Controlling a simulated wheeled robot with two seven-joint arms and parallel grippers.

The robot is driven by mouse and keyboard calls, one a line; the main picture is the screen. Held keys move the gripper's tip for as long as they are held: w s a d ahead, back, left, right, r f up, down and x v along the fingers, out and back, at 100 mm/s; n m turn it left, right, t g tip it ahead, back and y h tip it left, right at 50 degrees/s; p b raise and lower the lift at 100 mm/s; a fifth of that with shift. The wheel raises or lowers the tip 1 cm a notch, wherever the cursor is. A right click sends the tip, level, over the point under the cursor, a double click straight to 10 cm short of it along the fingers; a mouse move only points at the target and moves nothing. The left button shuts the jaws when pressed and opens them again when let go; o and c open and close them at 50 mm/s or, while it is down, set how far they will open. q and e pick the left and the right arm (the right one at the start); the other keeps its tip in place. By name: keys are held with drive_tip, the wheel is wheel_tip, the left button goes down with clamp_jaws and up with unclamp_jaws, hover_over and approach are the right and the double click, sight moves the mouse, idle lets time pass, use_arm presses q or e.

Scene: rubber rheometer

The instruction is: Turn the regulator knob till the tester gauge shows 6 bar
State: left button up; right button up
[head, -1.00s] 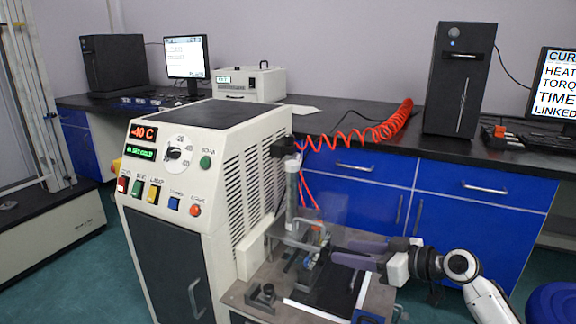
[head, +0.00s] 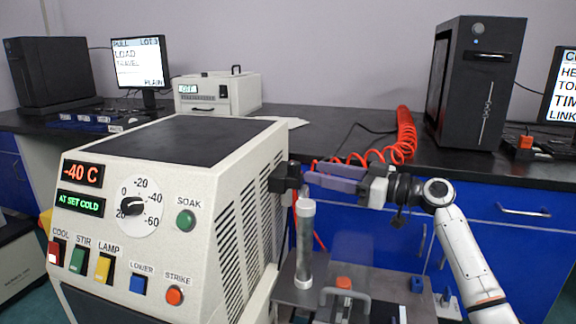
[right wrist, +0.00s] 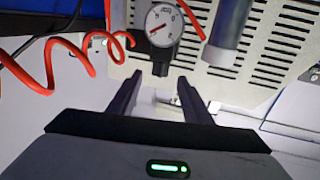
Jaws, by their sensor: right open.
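The tester gauge (right wrist: 163,25) is a small round white dial with a red needle, near the top of the right wrist view. It looks turned over there and its scale is too small to read surely. The black regulator knob (right wrist: 160,66) sits just below the dial in that view, between the fingertips. In the head view the black regulator (head: 285,177) juts from the right side of the white cabinet. My right gripper (head: 308,176) is open, its fingers pointing left at the regulator. The right wrist view shows its two fingers (right wrist: 160,78) apart. My left gripper is out of view.
A clear upright tube (head: 305,245) stands just below the right fingers; its grey end (right wrist: 230,28) shows beside the gauge. A coiled red hose (head: 400,140) runs behind the gripper. The white cabinet (head: 250,215) fills the left. A black computer tower (head: 475,85) stands on the bench.

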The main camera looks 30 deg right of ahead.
sight(300, 169)
drive_tip(key=x, duration=0.7)
drive_tip(key=shift+w+a, duration=0.2)
drive_tip(key=shift+w, duration=0.1)
drive_tip(key=shift+c, duration=0.6)
